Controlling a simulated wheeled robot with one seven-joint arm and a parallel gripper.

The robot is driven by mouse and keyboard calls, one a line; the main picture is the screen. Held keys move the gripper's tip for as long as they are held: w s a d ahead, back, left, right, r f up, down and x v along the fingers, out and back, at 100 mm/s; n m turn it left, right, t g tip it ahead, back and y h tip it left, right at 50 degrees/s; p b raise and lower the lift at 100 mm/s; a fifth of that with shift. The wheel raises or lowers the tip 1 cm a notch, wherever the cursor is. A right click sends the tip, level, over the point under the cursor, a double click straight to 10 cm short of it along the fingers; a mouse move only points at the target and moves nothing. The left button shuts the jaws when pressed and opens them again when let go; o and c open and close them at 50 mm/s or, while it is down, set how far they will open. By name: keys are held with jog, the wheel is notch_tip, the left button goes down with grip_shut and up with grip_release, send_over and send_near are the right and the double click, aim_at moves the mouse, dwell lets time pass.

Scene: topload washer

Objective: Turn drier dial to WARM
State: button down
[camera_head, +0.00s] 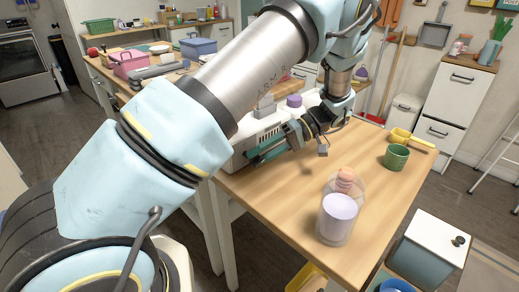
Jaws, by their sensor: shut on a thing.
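A white boxy appliance with vent slots (243,158), which looks like the drier, sits near the left edge of the wooden table, partly behind my arm. A purple round knob (294,100) shows on its top; I cannot tell whether it is the dial. My gripper (262,152) is low against the near side of the white appliance, its teal-edged fingers pointing left. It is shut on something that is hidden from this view. No dial markings or WARM label can be read.
On the wooden table (290,205) stand a glass jar with a lilac filling and pink stopper (340,215), a green cup (396,157) and a yellow scoop (410,139). The table's middle is clear.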

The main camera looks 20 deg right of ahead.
jog(key=y, duration=0.2)
jog(key=m+g+y+b, duration=0.1)
jog(key=y, duration=0.1)
jog(key=shift+w+d+f, duration=0.1)
jog(key=shift+f, duration=0.3)
jog(key=shift+m+y, duration=0.3)
jog(key=shift+c, duration=2.3)
grip_release()
